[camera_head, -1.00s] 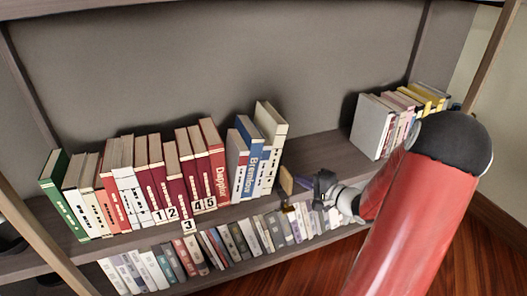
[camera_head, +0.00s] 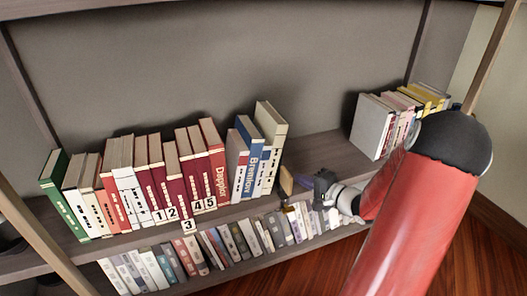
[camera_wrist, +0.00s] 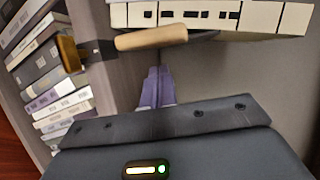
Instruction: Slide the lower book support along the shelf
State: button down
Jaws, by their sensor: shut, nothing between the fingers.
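A tan, rounded wooden piece (camera_head: 286,180) stands on the shelf at the right end of the main book row; in the wrist view it lies across the upper middle (camera_wrist: 150,38). A small brass-coloured block (camera_wrist: 68,55) shows at the shelf edge in the wrist view. I cannot tell for certain which is the lower book support. My gripper (camera_head: 304,183) is just right of the tan piece in the head view. In the wrist view its purple-grey fingers (camera_wrist: 155,85) are shut and empty, pointing just below the tan piece; contact is unclear.
A cream book (camera_head: 270,135) and a blue book (camera_head: 249,158) end the row left of my gripper. A grey book (camera_head: 371,128) starts another group at right. Bare shelf (camera_head: 325,150) lies between. Low books (camera_head: 240,240) fill the shelf below.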

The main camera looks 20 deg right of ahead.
aim_at(292, 186)
dwell(0.3)
jog(key=shift+a+b, duration=1.4)
jog(key=shift+a, duration=1.1)
jog(key=d+b, duration=0.1)
jog(key=d, duration=0.3)
